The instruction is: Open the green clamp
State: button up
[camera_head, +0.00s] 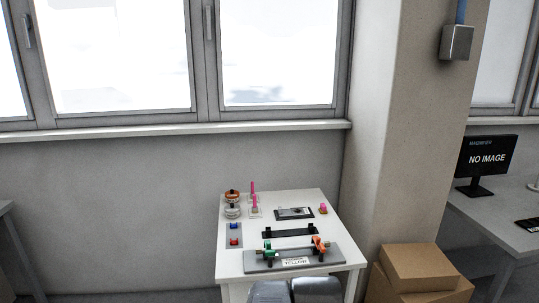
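The green clamp (268,247) is on the left end of a grey fixture plate (250,265) at the front of a white table. A similar orange clamp (319,244) is on the right end of the same plate. The green clamp is small in view, and I cannot tell whether it is open or shut. Grey rounded parts at the bottom edge, in front of the table, appear to be mine. I cannot make out gripper fingers there, and nothing of mine is seen touching the clamp.
The white table (302,200) also holds a black bracket (290,232), red and blue buttons, pink-topped pieces, stacked rings and a dark plate (294,213). Cardboard boxes (425,268) stand at its right, beside a pillar. A wall with windows is behind. A desk with a monitor (486,163) is far right.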

aim_at(268, 245)
jog(key=j, duration=0.15)
jog(key=l+u, duration=0.1)
jog(key=l, duration=0.2)
jog(key=i+j, duration=0.3)
jog(key=i+j+u, duration=0.1)
jog(key=i+j, duration=0.15)
jog(key=i, duration=0.25)
